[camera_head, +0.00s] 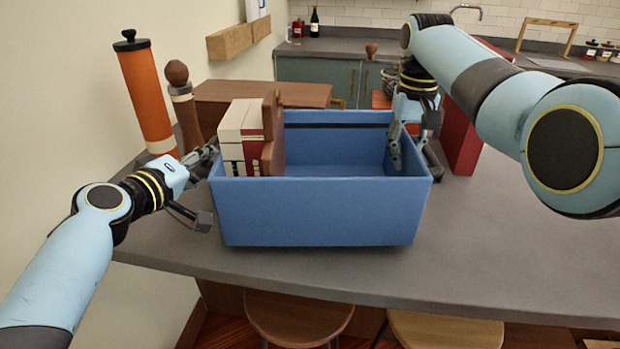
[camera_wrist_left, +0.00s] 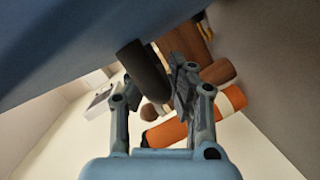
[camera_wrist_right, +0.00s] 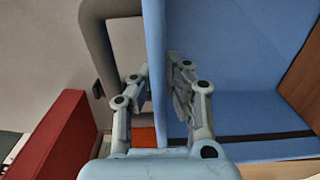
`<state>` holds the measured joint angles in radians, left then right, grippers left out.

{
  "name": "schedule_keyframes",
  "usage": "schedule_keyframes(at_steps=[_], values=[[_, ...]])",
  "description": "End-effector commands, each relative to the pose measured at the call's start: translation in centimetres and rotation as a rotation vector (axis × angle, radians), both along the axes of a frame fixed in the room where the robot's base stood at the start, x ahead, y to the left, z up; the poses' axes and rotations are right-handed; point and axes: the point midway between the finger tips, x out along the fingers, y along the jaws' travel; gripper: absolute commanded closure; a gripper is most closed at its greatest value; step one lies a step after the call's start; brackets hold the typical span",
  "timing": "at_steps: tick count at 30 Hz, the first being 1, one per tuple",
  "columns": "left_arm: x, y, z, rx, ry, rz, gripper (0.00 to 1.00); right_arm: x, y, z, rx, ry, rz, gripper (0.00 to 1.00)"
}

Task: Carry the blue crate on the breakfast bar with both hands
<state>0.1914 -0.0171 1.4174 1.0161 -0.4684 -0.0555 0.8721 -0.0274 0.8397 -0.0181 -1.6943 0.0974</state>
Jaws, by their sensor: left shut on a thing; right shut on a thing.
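The blue crate (camera_head: 320,210) is at the middle of the breakfast bar (camera_head: 500,240) in the head view; I cannot tell whether its base touches the top. Books (camera_head: 240,135) and a brown block-like thing (camera_head: 273,130) stand in its left half. My left gripper (camera_head: 208,185) is at the crate's left side, shut on its dark handle (camera_wrist_left: 146,68), which shows between the fingers in the left wrist view. My right gripper (camera_head: 414,160) is shut on the crate's right wall; in the right wrist view that wall (camera_wrist_right: 155,45) runs between the fingers, with a grey handle (camera_wrist_right: 95,50) outside it.
An orange cylinder (camera_head: 147,95) and a brown wooden mill (camera_head: 185,115) stand close behind my left gripper. A red box-like thing (camera_head: 464,140) stands right of my right gripper. Stools (camera_head: 298,315) are below the front edge. The bar top at the right is clear.

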Motion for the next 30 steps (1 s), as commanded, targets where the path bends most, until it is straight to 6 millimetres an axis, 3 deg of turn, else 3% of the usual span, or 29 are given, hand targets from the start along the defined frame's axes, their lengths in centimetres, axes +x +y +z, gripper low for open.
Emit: schedule_keyframes(at_steps=[4, 5, 10, 15, 16, 24, 30], values=[[0.23, 0.04, -0.43, -0.002, -0.012, 0.003, 1.00, 0.14, -0.06, -0.82, -0.001, -0.004, -0.001, 1.00], [0.06, 0.04, -0.75, 0.000, -0.003, 0.002, 0.80, -0.06, -0.06, -0.98, -0.001, 0.002, -0.001, 0.87], [0.12, 0.02, -0.40, -0.001, -0.006, 0.002, 0.59, -0.03, -0.04, -0.75, -0.001, 0.001, 0.000, 0.67], [0.16, 0.02, -0.31, -0.001, -0.008, 0.002, 0.59, -0.02, -0.02, -0.74, 0.000, 0.001, 0.000, 0.67], [0.16, 0.02, -0.30, -0.001, -0.009, 0.001, 0.48, -0.02, -0.01, -0.74, 0.000, 0.001, 0.000, 0.67], [0.08, 0.00, -0.53, -0.001, -0.004, 0.001, 0.13, -0.01, 0.00, -0.75, 0.000, 0.000, 0.000, 0.67], [0.03, 0.00, -0.66, 0.000, -0.001, 0.000, 0.12, -0.01, 0.01, -0.76, 0.000, 0.000, 0.000, 0.67]])
